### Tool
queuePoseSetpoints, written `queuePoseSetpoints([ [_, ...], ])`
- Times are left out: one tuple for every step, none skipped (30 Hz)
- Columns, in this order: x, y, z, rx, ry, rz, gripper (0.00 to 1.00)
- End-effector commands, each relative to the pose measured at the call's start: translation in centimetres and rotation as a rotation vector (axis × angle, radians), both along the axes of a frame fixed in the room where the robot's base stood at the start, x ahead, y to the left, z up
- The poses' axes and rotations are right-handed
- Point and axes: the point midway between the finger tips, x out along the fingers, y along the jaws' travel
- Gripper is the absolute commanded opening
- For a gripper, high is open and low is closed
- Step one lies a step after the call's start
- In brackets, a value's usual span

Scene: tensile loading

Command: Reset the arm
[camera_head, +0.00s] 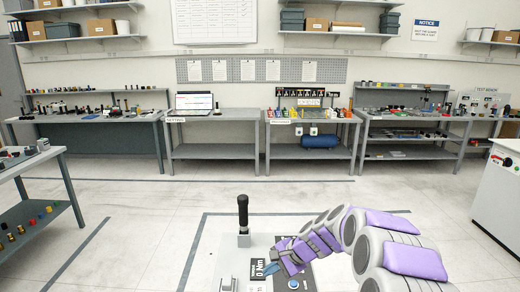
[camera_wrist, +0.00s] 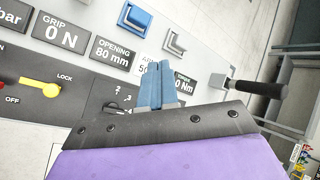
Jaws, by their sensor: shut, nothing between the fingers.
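My arm, purple and grey, reaches in from the lower right in the head view. My gripper (camera_head: 270,268) is over the panel of a test console, beside its dark "0 Nm" display. In the wrist view my gripper (camera_wrist: 154,72) has its two blue fingers shut together and empty. Beyond them is the grey console panel (camera_wrist: 85,12) with display plates, which the fingers partly cover. Whether the fingertips touch the panel I cannot tell.
A black-handled lever (camera_head: 243,213) stands upright on the console, left of my gripper; it also shows in the wrist view (camera_wrist: 257,88). A yellow lock lever (camera_wrist: 40,86) and a blue bracket (camera_wrist: 135,18) are on the panel. Workbenches (camera_head: 210,151) line the back wall; the floor between is clear.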

Motion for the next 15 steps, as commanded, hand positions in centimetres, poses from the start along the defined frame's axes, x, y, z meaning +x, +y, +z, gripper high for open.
queuePoseSetpoints([
  [-1.8,0.3,1.4,-0.021,-0.012,0.046,0.0],
  [-2.9,0.5,1.8,-0.035,-0.012,0.076,0.0],
  [-4.4,0.6,2.5,-0.052,-0.016,0.113,0.0],
  [-5.4,0.6,2.9,-0.067,-0.019,0.14,0.0],
  [-6.4,0.7,3.3,-0.08,-0.023,0.167,0.0],
  [-7.9,0.6,4.0,-0.101,-0.027,0.201,0.0],
  [-9.0,0.6,4.3,-0.114,-0.029,0.227,0.0],
  [-10.2,0.6,4.6,-0.13,-0.028,0.254,0.0],
  [-11.6,0.5,5.1,-0.15,-0.033,0.288,0.0],
  [-12.7,0.4,5.5,-0.166,-0.034,0.313,0.0],
  [-13.9,0.2,5.7,-0.181,-0.034,0.34,0.0],
  [-15.5,0.0,6.0,-0.202,-0.033,0.374,0.0],
  [-16.6,-0.2,6.3,-0.218,-0.034,0.398,0.0],
  [-17.7,-0.4,6.5,-0.235,-0.034,0.422,0.0],
  [-19.1,-0.7,6.8,-0.257,-0.035,0.452,0.0],
])
